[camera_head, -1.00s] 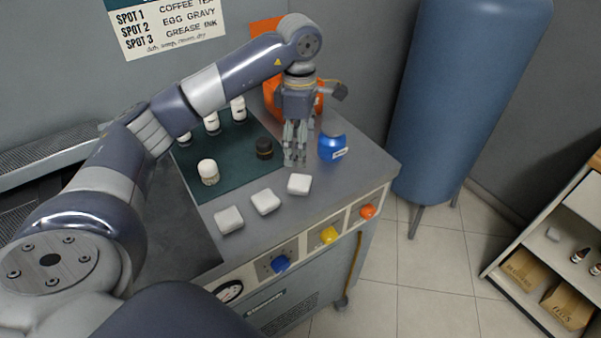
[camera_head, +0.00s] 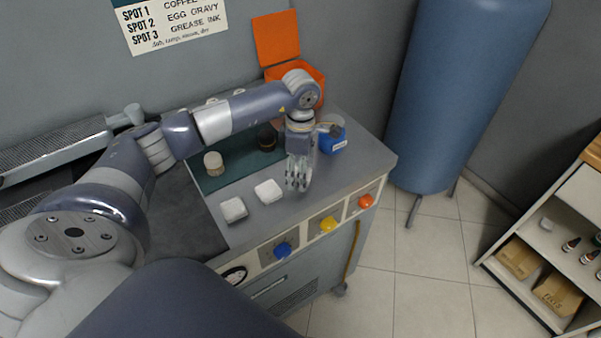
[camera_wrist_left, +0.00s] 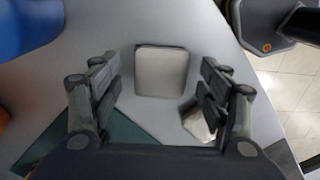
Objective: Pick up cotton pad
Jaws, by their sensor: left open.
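White cotton pads lie in a row near the front of the grey counter. In the head view I see one pad (camera_head: 233,209) on the left and another pad (camera_head: 268,191) in the middle. A third is hidden by my left gripper (camera_head: 298,184), which points down at the right end of the row. In the left wrist view a square pad (camera_wrist_left: 162,71) lies centred between the spread fingers, with no finger visibly touching it. Another pad (camera_wrist_left: 195,124) is partly covered by the right-hand finger. The left gripper is open and empty. My right gripper is out of view.
A green mat (camera_head: 210,183) behind the pads holds a white-capped bottle (camera_head: 213,163) and a dark jar (camera_head: 267,138). A blue container (camera_head: 332,139) stands just behind and right of the gripper. An orange bin (camera_head: 313,75) is at the back. The counter's front edge has coloured knobs.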

